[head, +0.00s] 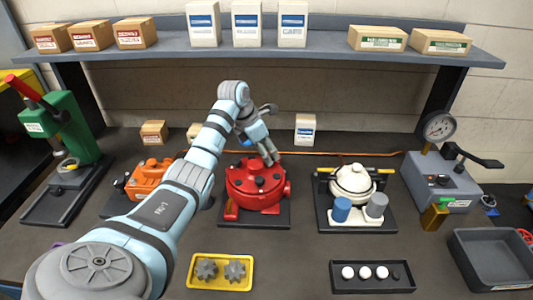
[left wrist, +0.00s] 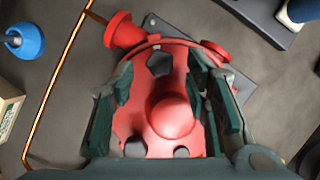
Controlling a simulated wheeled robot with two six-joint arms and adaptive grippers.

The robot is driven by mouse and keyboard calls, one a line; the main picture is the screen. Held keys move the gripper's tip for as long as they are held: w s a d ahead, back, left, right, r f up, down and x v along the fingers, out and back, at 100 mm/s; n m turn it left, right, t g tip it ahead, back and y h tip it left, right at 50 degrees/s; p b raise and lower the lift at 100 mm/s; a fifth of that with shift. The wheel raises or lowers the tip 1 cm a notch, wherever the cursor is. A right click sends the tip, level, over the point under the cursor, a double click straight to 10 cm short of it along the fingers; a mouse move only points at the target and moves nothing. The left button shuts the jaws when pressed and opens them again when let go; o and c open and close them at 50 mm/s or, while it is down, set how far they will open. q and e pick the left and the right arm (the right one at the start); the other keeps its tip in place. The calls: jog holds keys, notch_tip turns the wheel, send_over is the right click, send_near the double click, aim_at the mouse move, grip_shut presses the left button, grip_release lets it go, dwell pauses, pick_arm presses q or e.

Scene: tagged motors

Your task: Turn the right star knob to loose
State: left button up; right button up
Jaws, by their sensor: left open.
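A red round motor (head: 256,186) stands on a dark base plate in the middle of the table, with several small dark knobs on its top. In the left wrist view, the red motor (left wrist: 190,88) fills the middle, with a dark faceted knob (left wrist: 160,63) near its rim. My left gripper (head: 270,150) is over its back part. In the left wrist view, my left gripper (left wrist: 162,78) is open, its fingers on either side of the red dome (left wrist: 171,114); contact cannot be told. I cannot tell which knob is the right star knob or its setting. My right gripper is out of view.
A yellow tray (head: 221,286) holds two grey star-shaped parts. An orange motor (head: 152,178) is left and a white motor (head: 353,179) right. A shelf (head: 330,50) with boxes crosses behind.

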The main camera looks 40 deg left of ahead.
pick_arm(q)
jog(key=shift+w+f, duration=0.15)
jog(key=shift+f, duration=0.35)
jog(key=shift+d, duration=0.1)
grip_shut()
jog(key=shift+r, duration=0.1)
